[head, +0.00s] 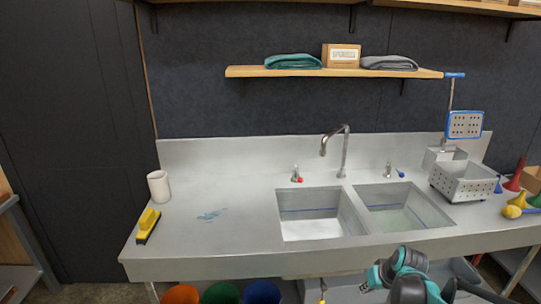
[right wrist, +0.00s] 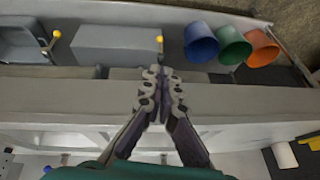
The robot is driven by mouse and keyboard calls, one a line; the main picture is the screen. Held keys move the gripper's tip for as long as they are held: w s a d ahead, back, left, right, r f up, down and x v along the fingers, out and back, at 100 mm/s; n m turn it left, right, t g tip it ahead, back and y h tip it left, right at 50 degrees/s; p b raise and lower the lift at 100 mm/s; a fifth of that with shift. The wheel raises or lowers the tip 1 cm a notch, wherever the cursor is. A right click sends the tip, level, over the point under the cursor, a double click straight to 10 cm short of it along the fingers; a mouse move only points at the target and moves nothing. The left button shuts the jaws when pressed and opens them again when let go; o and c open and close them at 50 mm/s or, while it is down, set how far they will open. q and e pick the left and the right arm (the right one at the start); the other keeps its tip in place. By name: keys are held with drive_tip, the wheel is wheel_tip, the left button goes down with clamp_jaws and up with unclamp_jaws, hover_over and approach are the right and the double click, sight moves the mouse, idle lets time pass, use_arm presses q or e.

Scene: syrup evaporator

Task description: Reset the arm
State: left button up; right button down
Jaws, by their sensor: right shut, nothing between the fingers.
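My right arm, teal and dark grey, comes in at the bottom right of the head view. Its gripper (head: 373,277) is low, in front of the counter's front edge. In the right wrist view the gripper (right wrist: 161,75) points at the counter's front edge, its two fingers shut together with nothing between them. My left arm and gripper are in neither view.
The steel sink counter (head: 250,251) has two basins. It carries a white cup (head: 158,186), a yellow brush (head: 148,226) and a perforated basket (head: 463,184). Orange (right wrist: 264,48), green (right wrist: 234,45) and blue (right wrist: 200,43) buckets stand below. The counter's left part is mostly clear.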

drive_tip(key=s+a+r, duration=0.2)
drive_tip(key=s+a, duration=0.1)
drive_tip(key=s, duration=0.4)
drive_tip(key=s+a+r+t+h, duration=0.1)
drive_tip(key=s+a+r, duration=0.1)
drive_tip(key=s+a, duration=0.2)
drive_tip(key=s+a+r+t, duration=0.1)
drive_tip(key=s+a+r, duration=0.2)
drive_tip(key=s, duration=0.7)
drive_tip(key=shift+a, duration=0.55)
drive_tip(key=shift+s+d, duration=0.1)
